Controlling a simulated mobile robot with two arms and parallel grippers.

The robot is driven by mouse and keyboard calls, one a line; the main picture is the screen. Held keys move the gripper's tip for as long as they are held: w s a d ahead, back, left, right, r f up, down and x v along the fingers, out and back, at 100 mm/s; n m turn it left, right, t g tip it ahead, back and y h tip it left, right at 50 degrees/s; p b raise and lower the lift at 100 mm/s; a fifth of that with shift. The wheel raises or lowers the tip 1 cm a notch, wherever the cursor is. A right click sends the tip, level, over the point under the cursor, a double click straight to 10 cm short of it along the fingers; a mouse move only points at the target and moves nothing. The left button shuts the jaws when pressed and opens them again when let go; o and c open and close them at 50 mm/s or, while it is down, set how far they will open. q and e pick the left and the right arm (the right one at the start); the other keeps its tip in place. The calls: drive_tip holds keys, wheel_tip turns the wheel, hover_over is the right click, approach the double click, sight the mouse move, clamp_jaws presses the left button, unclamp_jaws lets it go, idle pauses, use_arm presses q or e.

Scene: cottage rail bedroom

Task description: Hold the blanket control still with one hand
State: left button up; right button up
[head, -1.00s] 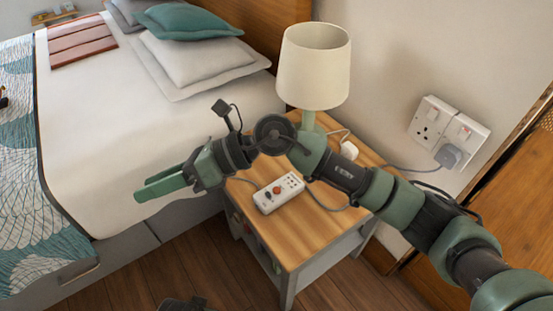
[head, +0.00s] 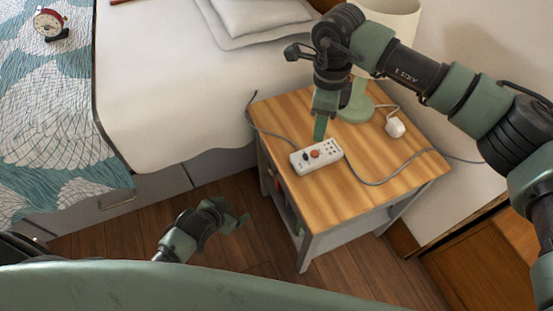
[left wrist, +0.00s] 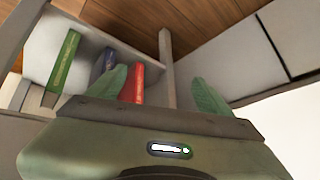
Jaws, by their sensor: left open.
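The blanket control (head: 317,156) is a white handset with a red button and several small dark buttons. It lies on the wooden nightstand top (head: 375,205) near its left edge, with a cable at each end. My right gripper (head: 320,128) points down just behind the control. Its green finger overlaps the control's back edge in the picture; I cannot tell if it touches, or whether the jaws are apart. My left gripper (head: 238,222) is low, left of the nightstand and below its top. In the left wrist view its two fingers (left wrist: 160,92) are wide apart, with nothing between them.
The bed (head: 170,80) stands to the left. A lamp (head: 357,103) and a white plug (head: 395,127) are at the nightstand's back. A grey cable (head: 400,172) crosses the top. The left wrist view shows green (left wrist: 64,62), blue and red books in the nightstand shelf.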

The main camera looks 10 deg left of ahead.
use_arm(q)
drive_tip(key=w+d+r+m+t+h, duration=0.1)
drive_tip(key=w+r+m+t+h, duration=0.15)
drive_tip(key=w+r, duration=0.65)
drive_tip(key=w+d+r+m+t+h, duration=0.1)
drive_tip(key=w+r+m+t+h, duration=0.3)
drive_tip(key=r, duration=0.8)
drive_tip(key=d+r+g, duration=0.2)
drive_tip(key=d+r, duration=0.1)
drive_tip(key=r, duration=0.1)
drive_tip(key=g+h, duration=0.3)
drive_tip(key=g, duration=0.1)
approach(299, 161)
drive_tip(key=shift+n+t, duration=0.25)
drive_tip(key=x, duration=1)
drive_tip(key=shift+s, duration=0.15)
drive_tip(key=c, duration=1.6)
